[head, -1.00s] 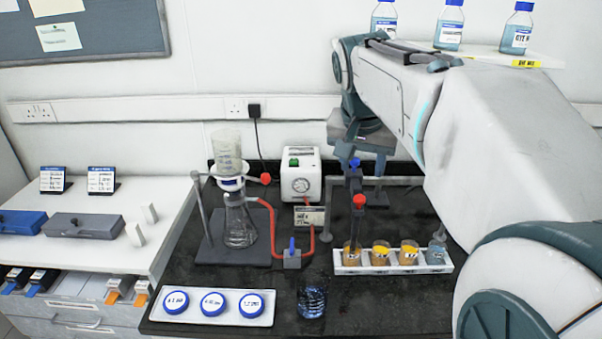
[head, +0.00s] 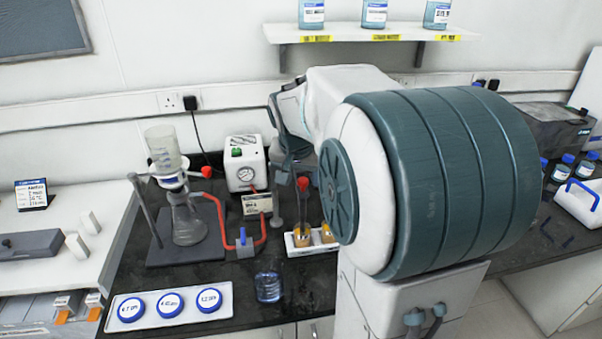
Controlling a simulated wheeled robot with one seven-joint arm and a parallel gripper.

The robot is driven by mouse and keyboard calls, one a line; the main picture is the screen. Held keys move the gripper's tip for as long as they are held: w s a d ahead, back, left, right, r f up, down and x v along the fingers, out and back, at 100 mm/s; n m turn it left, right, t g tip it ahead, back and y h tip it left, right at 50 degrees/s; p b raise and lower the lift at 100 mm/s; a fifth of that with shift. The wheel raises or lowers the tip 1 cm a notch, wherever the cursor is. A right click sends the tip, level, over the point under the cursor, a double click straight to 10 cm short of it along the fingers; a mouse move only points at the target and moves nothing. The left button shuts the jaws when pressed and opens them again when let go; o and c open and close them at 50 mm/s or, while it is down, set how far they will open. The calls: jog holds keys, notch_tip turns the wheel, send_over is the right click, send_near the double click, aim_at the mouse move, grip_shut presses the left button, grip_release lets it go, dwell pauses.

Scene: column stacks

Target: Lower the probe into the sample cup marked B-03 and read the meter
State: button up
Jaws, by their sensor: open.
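My gripper (head: 293,152) shows only in part at the arm's end, above the cup rack; its fingertips are hard to make out. It is open, and I see nothing in it. A dark upright holder with a red knob (head: 303,184), seemingly the probe's, stands below it over the leftmost cup (head: 301,238). I cannot tell whether a probe tip is in that cup. A second cup (head: 327,234) with a yellow label is partly covered by my arm. The white rack (head: 297,251) continues behind my arm. No marking B-03 is legible, and I see no clear probe meter.
A white box with a round gauge (head: 244,163) stands behind a flask and funnel stand (head: 180,200), with red tubing between. A glass beaker (head: 268,287) and a tray with blue-lidded dishes (head: 222,311) are at the front. Bottles stand on the wall shelf (head: 345,37).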

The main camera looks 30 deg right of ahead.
jog(key=shift+w+d+f, duration=0.1)
jog(key=shift+f, duration=0.15)
grip_shut()
notch_tip(320, 180, up, 6)
jog(key=p, duration=0.2)
jog(key=shift+r+p, duration=0.15)
jog(key=shift+p, duration=0.15)
jog(key=shift+c, duration=0.4)
grip_release()
jog(key=shift+o, duration=0.4)
jog(key=shift+r, duration=0.1)
